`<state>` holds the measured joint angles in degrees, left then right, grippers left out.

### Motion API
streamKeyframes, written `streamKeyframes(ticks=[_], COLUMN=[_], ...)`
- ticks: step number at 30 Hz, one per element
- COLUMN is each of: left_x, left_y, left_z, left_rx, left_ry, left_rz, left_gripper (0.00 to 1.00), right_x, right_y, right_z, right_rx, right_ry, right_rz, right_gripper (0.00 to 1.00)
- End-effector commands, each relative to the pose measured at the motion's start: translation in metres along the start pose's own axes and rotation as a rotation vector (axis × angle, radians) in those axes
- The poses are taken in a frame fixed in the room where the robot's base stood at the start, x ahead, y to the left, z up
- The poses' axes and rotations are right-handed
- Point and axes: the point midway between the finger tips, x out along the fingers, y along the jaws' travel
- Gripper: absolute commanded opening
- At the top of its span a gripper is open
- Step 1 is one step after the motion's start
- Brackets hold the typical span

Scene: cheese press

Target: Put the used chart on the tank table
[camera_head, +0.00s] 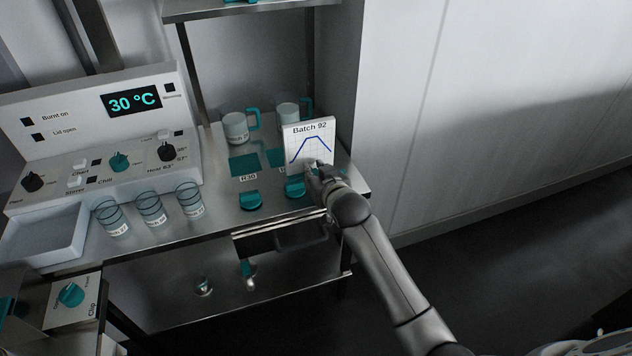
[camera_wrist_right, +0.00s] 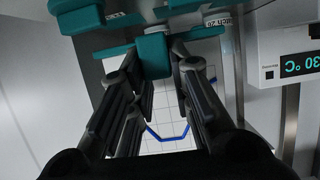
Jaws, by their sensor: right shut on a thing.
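The chart (camera_head: 308,151) is a white card headed "Batch 92" with a blue curve on a grid. It stands nearly upright over the right end of the steel table (camera_head: 226,218). My right gripper (camera_head: 317,173) is shut at the chart's lower edge. In the right wrist view the chart's grid and blue line (camera_wrist_right: 165,139) show beyond the fingers (camera_wrist_right: 155,65), with a teal block (camera_wrist_right: 154,55) between the fingertips. Whether the chart touches the table is hidden. I cannot tell from the pictures which surface is the tank table. My left gripper is not in view.
Two jugs with teal handles (camera_head: 236,128) (camera_head: 287,113) stand behind the chart. Teal knobs (camera_head: 250,200) sit near the table's front edge. Several glass beakers (camera_head: 150,210) stand left of these, before a control panel (camera_head: 100,130) reading 30 °C. A white tray (camera_head: 50,262) is at far left.

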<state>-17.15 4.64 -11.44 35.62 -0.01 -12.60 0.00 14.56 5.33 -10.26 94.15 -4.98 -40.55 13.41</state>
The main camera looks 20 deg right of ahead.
Motion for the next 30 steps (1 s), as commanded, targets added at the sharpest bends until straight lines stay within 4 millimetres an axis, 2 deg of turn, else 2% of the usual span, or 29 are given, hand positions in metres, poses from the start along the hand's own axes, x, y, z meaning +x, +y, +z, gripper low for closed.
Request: streamKeyframes(ticks=[1, 4, 15, 16, 20, 30], left_x=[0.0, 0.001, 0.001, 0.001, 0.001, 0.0], left_y=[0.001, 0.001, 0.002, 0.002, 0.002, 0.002], left_z=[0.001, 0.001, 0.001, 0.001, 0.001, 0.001], left_rx=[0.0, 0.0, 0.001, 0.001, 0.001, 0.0], left_ry=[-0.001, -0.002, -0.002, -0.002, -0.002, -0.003], left_rz=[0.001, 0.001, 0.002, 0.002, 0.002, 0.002], left_gripper=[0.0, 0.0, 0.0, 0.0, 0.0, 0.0], right_x=[0.003, 0.007, 0.009, 0.008, 0.008, 0.008], right_y=[0.0, 0.0, 0.0, 0.0, 0.0, 0.0], right_z=[0.012, 0.022, 0.026, 0.026, 0.026, 0.024], right_rx=[-0.001, -0.001, 0.001, 0.0, 0.0, 0.0], right_ry=[-0.008, -0.005, -0.003, -0.005, -0.005, -0.004], right_rz=[0.0, 0.0, -0.001, 0.0, 0.0, 0.0], right_gripper=[0.0, 0.0, 0.0, 0.23, 0.4, 0.41])
